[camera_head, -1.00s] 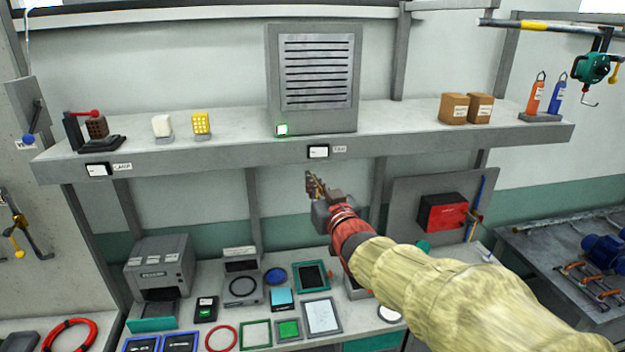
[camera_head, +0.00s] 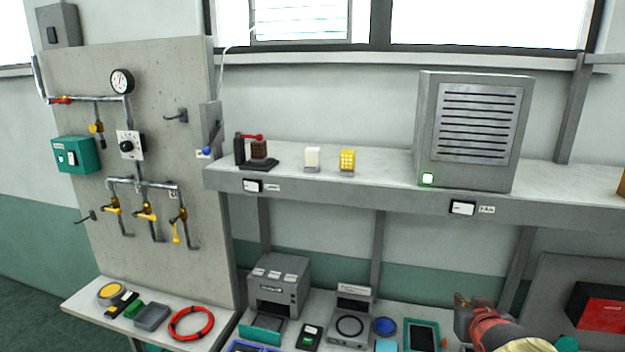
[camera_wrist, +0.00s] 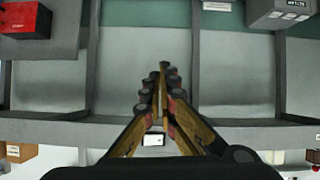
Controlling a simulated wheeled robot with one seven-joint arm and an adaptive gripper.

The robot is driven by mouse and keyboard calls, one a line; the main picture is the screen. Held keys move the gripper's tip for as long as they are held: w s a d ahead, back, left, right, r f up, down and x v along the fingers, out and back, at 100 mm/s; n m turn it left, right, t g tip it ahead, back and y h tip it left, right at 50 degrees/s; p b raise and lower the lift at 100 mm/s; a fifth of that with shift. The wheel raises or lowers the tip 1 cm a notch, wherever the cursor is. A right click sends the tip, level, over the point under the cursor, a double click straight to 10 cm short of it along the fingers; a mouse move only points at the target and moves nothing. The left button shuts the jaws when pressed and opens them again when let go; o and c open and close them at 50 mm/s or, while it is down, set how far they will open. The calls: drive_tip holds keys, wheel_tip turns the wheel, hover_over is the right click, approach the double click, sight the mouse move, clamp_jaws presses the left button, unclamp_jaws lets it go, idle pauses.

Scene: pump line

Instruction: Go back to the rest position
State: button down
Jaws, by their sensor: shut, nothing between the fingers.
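My gripper (camera_head: 462,299) shows at the lower right in the head view, at the end of my red wrist, in front of the wall below the shelf and above the workbench. In the wrist view my gripper (camera_wrist: 163,68) points at the grey frame and wall panels, with its fingers together and nothing between them. It touches nothing that I can see. Most of my arm is cut off by the bottom edge of the head view.
The shelf (camera_head: 380,195) with a grey vented box (camera_head: 472,130) lies above my gripper. A grey machine (camera_head: 278,285) and small devices stand on the bench below. A red box (camera_head: 598,307) is at the right. A pipe panel (camera_head: 165,80) stands at the left.

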drive_tip(key=s+a+f+g+y+b, duration=0.1)
drive_tip(key=s+a+f+g+b, duration=0.1)
drive_tip(key=s+a+f+b, duration=0.3)
drive_tip(key=s+a+f+n+g+y+b, duration=0.1)
drive_tip(key=s+a+f+b, duration=0.4)
drive_tip(key=s, duration=0.7)
drive_tip(key=s+a+f+n+g+y+b, duration=0.1)
drive_tip(key=s+a+f+g+b, duration=0.2)
drive_tip(key=s+a+f+b, duration=0.2)
drive_tip(key=shift+s+a+f+b, duration=0.4)
drive_tip(key=shift+s+f+b, duration=0.2)
drive_tip(key=shift+s+f, duration=1.3)
drive_tip(key=shift+w, duration=0.1)
